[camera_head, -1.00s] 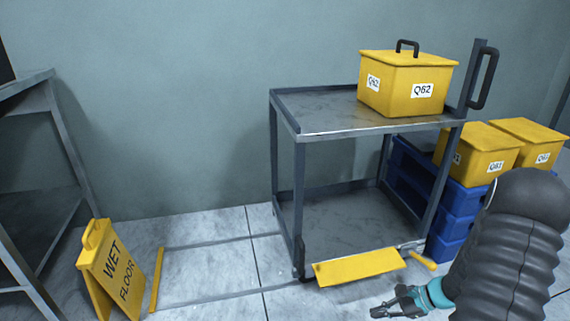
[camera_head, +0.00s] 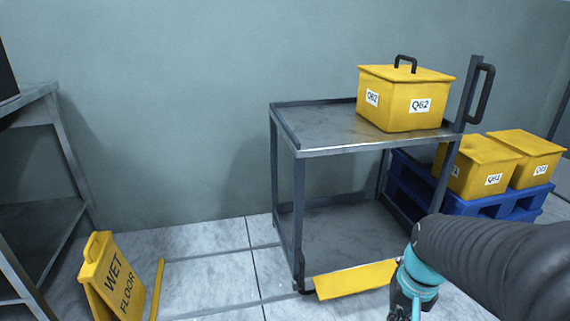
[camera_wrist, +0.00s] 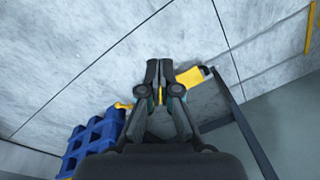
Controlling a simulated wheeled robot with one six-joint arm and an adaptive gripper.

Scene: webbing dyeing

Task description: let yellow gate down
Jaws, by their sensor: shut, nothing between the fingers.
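The yellow gate (camera_head: 350,281) is a flat panel at the lower front edge of the grey cart (camera_head: 352,146). It leans outward at a slant, close to the floor. My gripper (camera_head: 404,308) is at the gate's right end in the head view, and my forearm hides that corner. In the wrist view my gripper (camera_wrist: 159,66) is shut and empty, with its fingertips over the floor. Part of the gate (camera_wrist: 188,77) shows just right of the fingers, and a yellow sliver shows between them. I cannot tell whether they touch.
A yellow Q62 bin (camera_head: 402,98) stands on the cart's top shelf. Other yellow bins (camera_head: 478,165) sit on blue pallets (camera_head: 490,205) at right. A wet floor sign (camera_head: 112,280) and a yellow floor strip (camera_head: 157,289) are at left.

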